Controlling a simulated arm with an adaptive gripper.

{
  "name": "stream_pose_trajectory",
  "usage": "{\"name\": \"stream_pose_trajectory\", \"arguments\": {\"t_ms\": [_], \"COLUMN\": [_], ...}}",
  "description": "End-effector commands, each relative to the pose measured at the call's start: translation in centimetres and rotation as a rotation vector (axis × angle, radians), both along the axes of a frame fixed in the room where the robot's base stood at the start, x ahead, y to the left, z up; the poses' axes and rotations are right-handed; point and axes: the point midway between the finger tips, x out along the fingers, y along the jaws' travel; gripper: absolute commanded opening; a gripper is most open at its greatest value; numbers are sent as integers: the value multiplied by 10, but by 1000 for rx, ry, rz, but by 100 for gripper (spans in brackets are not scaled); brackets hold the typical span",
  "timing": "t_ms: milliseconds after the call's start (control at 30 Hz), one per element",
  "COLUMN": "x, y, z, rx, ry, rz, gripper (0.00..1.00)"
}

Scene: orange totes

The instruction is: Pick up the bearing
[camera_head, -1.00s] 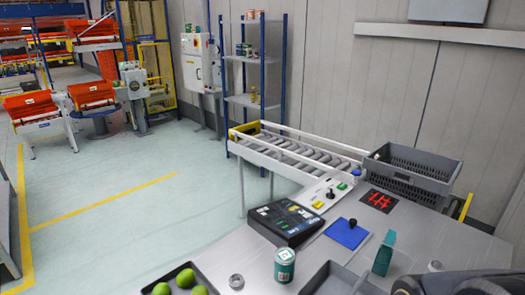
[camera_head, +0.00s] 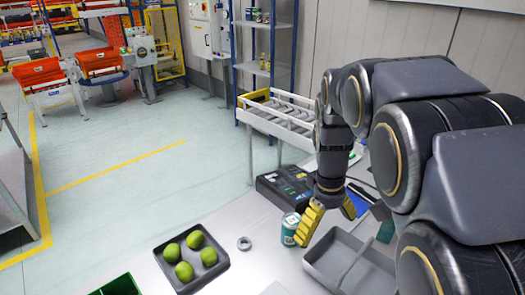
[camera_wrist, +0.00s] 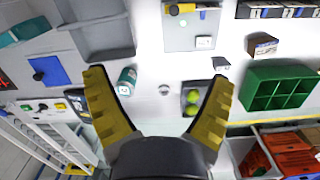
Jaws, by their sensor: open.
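The bearing (camera_head: 244,243) is a small grey metal ring lying on the light table, between the tray of green fruits and the teal can. It also shows in the wrist view (camera_wrist: 165,89), where it appears in the gap between my fingers but well beyond them. My gripper (camera_head: 328,220) has yellow ribbed fingers, spread wide and empty. In the head view it hangs above the table to the right of the bearing, beside the can. Nothing hides the bearing.
The teal can (camera_head: 290,229) stands close to the bearing's right. A dark tray (camera_head: 166,262) holds several green fruits on its left. A grey divided bin (camera_head: 325,270) lies to the right. A green compartment crate (camera_wrist: 280,70) shows in the wrist view. Table around the bearing is bare.

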Motion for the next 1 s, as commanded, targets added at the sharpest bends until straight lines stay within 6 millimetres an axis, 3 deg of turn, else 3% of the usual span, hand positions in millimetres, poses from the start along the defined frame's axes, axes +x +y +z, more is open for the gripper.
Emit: {"name": "stream_pose_trajectory", "arguments": {"t_ms": [33, 200, 500, 733, 1000], "x": [22, 86, 168, 195, 201], "y": [5, 28, 91, 146, 174], "z": [-10, -45, -129, -195, -226], "rx": [1, 17, 92, 183, 233], "ry": [3, -1, -18, -49, -81], "rz": [65, 299, 733, 1027, 1168], "gripper": [84, 84, 84, 84, 84]}}
